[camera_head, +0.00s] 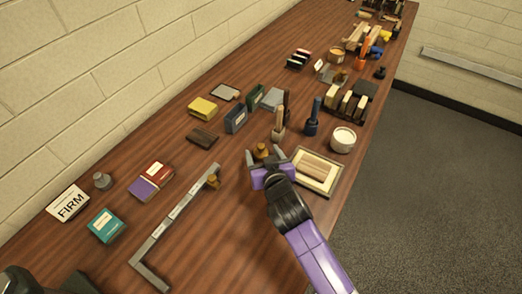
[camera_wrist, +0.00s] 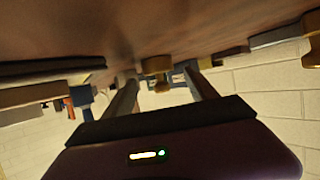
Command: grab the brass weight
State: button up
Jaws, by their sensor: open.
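A brass weight (camera_head: 262,150) stands on the wooden table just ahead of my gripper (camera_head: 264,157). It also shows in the wrist view (camera_wrist: 157,66), centred between the tips of my open fingers, with a gap on each side. My gripper (camera_wrist: 158,80) is low over the table and holds nothing. I cannot tell exactly how far the weight reaches in between the fingers. A second brass weight (camera_head: 214,183) stands by the end of an L-shaped metal ruler (camera_head: 175,215), left of my gripper.
A framed tray (camera_head: 325,180) with a wooden block lies close right of my gripper. A white tub (camera_head: 343,139), a blue-handled tool (camera_head: 313,117) and a wooden-handled tool (camera_head: 279,122) stand beyond. A dark block (camera_head: 202,138) lies to the left.

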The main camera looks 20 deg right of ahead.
jog(key=shift+x, duration=1.3)
grip_shut()
jog(key=shift+r, duration=0.15)
